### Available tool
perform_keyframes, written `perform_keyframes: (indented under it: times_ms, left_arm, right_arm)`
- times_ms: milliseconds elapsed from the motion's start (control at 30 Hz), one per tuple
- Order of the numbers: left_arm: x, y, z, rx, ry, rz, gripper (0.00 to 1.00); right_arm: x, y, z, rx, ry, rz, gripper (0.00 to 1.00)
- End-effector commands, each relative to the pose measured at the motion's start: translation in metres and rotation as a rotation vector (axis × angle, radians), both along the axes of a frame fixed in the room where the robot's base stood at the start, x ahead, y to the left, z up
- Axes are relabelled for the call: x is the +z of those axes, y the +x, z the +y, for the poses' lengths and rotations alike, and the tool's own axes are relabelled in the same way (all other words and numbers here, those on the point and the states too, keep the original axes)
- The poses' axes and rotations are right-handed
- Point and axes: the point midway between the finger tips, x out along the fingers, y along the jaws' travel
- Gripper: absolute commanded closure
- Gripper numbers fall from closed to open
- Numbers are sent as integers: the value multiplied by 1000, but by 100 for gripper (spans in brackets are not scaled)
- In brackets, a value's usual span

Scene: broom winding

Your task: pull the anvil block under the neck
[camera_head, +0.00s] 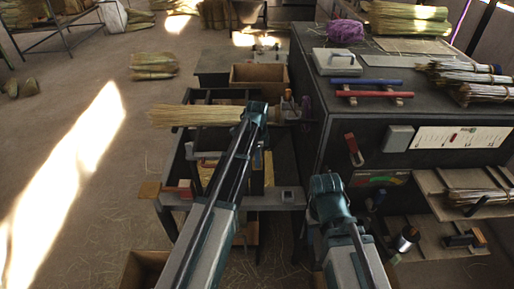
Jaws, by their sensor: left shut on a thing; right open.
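A straw broom (195,115) lies across the dark metal frame stand (265,201), bristles to the left. My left gripper (257,108) is over the broom's neck and shut; its fingers hide the neck, and the grip itself is hard to see. Right of it, the broom's end meets a small fixture (289,104) with upright wooden parts. My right gripper (326,184) is open and apart from the broom, lower right, beside the cabinet. I cannot tell for sure which part is the anvil block; a small grey block (288,195) sits on the stand's front rail, left of my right gripper.
The dark cabinet (420,85) on the right bears tools, purple twine (345,30) and straw bundles (470,80). Its open shelves (440,240) hold a spool (405,238). A wooden box (259,77) stands behind the stand.

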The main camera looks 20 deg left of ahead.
Motion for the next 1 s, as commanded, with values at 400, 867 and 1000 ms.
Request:
perform_keyframes:
  times_ms: [400, 867, 1000]
  left_arm:
    - [0, -20, -6, -1, -2, 7, 71]
    - [0, -17, -5, 0, -1, 2, 45]
    - [5, -16, -5, 0, -1, 2, 45]
  right_arm:
    - [0, 0, 0, 0, 0, 0, 50]
    - [0, 0, 0, 0, 0, 0, 50]
    - [5, 0, 0, 0, 0, 0, 50]
